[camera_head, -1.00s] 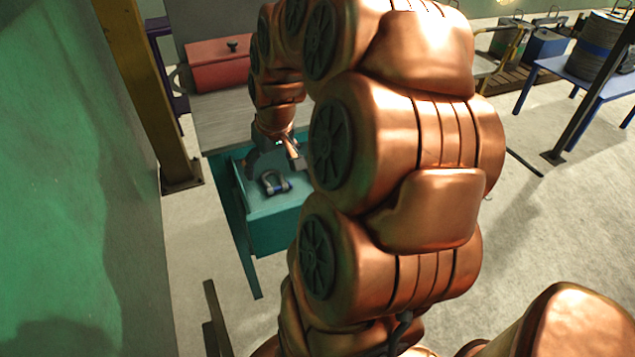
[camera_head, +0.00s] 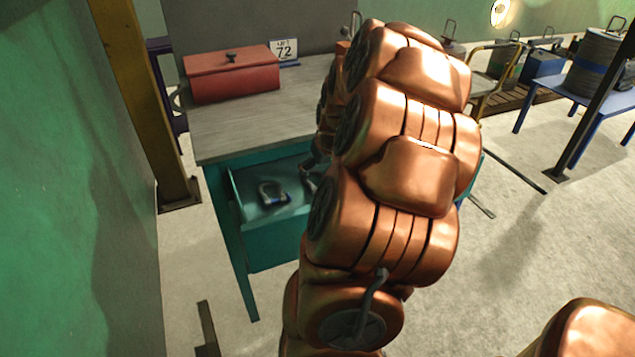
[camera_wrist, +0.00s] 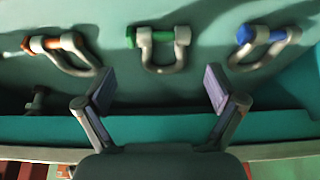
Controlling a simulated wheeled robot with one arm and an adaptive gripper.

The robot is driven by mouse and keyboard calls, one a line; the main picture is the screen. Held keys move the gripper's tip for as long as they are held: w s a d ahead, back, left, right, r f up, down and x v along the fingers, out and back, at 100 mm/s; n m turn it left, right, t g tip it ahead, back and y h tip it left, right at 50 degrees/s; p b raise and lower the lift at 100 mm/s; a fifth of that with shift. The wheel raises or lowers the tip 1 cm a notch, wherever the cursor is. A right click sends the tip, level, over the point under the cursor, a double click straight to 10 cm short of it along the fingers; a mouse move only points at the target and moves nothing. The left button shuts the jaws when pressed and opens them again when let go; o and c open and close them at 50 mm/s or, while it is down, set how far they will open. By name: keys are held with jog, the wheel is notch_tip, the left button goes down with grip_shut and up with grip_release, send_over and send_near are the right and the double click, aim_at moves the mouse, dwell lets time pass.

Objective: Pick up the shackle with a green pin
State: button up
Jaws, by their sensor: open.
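The shackle with a green pin (camera_wrist: 158,50) lies in the middle of the wrist view, on the floor of an open teal drawer (camera_head: 285,258). Its pin is toward the top of the picture and its grey bow toward me. My gripper (camera_wrist: 160,90) is open and empty, its two fingers apart below the bow and not touching it. A shackle with an orange-brown pin (camera_wrist: 65,52) lies to the left, and one with a blue pin (camera_wrist: 262,45) to the right. In the head view my arm hides the green-pin shackle and most of the gripper.
The drawer's front wall (camera_wrist: 165,128) runs across below the fingers. Another small brownish-pinned piece (camera_wrist: 38,100) lies at left. Above the drawer is a grey worktop (camera_head: 255,122) with a red toolbox (camera_head: 232,78). A yellow post (camera_head: 140,95) stands left.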

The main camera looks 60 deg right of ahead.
jog(key=shift+x, duration=1.95)
jog(key=shift+w+a, duration=0.1)
jog(key=shift+a, duration=0.1)
jog(key=shift+c, duration=0.4)
jog(key=c, duration=1.2)
